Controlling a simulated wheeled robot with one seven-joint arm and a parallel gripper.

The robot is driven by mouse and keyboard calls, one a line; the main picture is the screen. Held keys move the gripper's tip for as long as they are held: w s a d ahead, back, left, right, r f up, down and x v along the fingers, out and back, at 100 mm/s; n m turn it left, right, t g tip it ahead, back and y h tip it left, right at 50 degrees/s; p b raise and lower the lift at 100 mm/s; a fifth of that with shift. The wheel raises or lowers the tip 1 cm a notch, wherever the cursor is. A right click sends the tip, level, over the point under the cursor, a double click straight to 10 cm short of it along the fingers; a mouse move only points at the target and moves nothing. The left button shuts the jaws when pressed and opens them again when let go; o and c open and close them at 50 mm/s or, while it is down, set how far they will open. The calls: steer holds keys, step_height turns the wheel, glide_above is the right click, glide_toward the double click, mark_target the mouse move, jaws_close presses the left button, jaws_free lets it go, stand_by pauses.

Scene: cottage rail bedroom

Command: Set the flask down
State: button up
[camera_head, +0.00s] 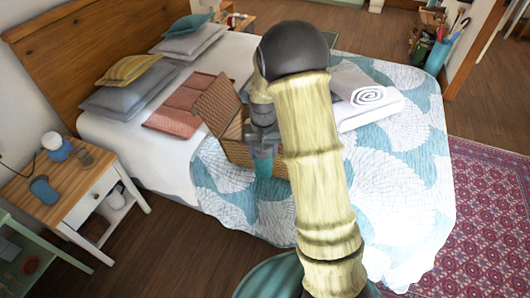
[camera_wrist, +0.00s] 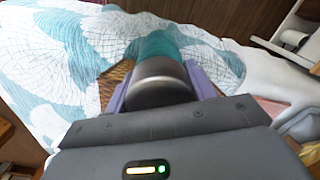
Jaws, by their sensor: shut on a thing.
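The flask is a teal cylinder with a dark metallic grey end. In the wrist view the flask (camera_wrist: 160,80) sits between the two purple fingers of my gripper (camera_wrist: 160,88), which is shut on it. In the head view the teal part of the flask (camera_head: 263,166) shows below my gripper (camera_head: 262,145), in front of a wicker basket (camera_head: 238,154) on the bed. My arm hides part of the gripper and basket. I cannot tell whether the flask touches the basket or bed.
The basket's lid (camera_head: 216,102) stands open. The bed (camera_head: 400,185) has a teal and white cover, with folded towels (camera_head: 365,100) to the right and pillows (camera_head: 125,90) at the head. A nightstand (camera_head: 72,190) at left holds a lamp, a glass and a blue item.

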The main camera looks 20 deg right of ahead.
steer(key=shift+m, duration=0.8)
steer(key=f+b, duration=0.3)
steer(key=f, duration=0.1)
steer(key=w+f+b, duration=0.1)
steer(key=f+b, duration=0.2)
steer(key=w+f+b, duration=0.1)
steer(key=f+b, duration=0.1)
steer(key=f, duration=0.2)
steer(key=shift+f+b, duration=0.3)
steer(key=shift+b, duration=0.1)
steer(key=shift+w+r, duration=0.1)
